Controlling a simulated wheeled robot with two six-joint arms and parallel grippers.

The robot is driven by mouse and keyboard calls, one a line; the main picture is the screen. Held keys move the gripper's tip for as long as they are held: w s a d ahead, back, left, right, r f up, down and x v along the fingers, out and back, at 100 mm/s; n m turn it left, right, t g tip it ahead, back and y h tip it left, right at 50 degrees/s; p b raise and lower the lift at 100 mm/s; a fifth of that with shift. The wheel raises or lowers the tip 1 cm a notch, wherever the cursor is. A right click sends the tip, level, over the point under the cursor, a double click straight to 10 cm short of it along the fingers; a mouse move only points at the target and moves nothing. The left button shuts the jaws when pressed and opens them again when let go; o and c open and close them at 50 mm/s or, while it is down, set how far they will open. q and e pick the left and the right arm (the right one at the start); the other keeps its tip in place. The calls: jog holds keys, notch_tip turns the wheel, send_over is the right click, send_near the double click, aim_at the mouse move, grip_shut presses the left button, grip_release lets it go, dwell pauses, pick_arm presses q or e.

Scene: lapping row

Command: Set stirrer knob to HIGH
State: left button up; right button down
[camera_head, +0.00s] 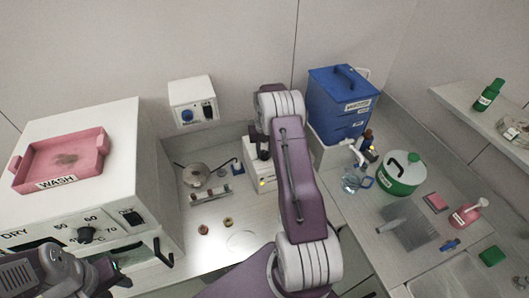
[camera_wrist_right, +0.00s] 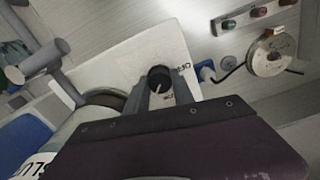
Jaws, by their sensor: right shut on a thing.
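The stirrer knob (camera_wrist_right: 159,80) is a small black dial with a pale pointer line, on a white panel (camera_wrist_right: 110,62) in the right wrist view. My right gripper (camera_wrist_right: 161,92) has its two grey fingers on either side of the knob and is shut on it. Small dark lettering stands beside the knob, too small and tilted to read. In the head view the white stirrer base (camera_head: 258,174) shows partly behind my right arm, and the knob is hidden there. My left gripper (camera_head: 117,266) is at the lower left, by the white oven's front; its jaw gap is unclear.
A round lapping plate (camera_head: 195,176) and a button strip (camera_head: 210,193) lie left of the stirrer. A blue tank (camera_head: 341,104) stands behind right, with a green-and-white container (camera_head: 401,174) on the right bench. A pink WASH tray (camera_head: 62,160) sits on the white oven (camera_head: 118,137).

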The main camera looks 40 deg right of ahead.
jog(key=m, duration=0.4)
jog(key=shift+w+d+r+m, duration=0.15)
jog(key=shift+w+r+m, duration=0.05)
jog(key=shift+w+m, duration=0.1)
jog(key=m, duration=0.4)
jog(key=shift+s+m, duration=0.1)
jog(key=shift+m, duration=0.3)
jog(key=c, duration=1.1)
grip_release()
jog(key=shift+s+f, duration=0.1)
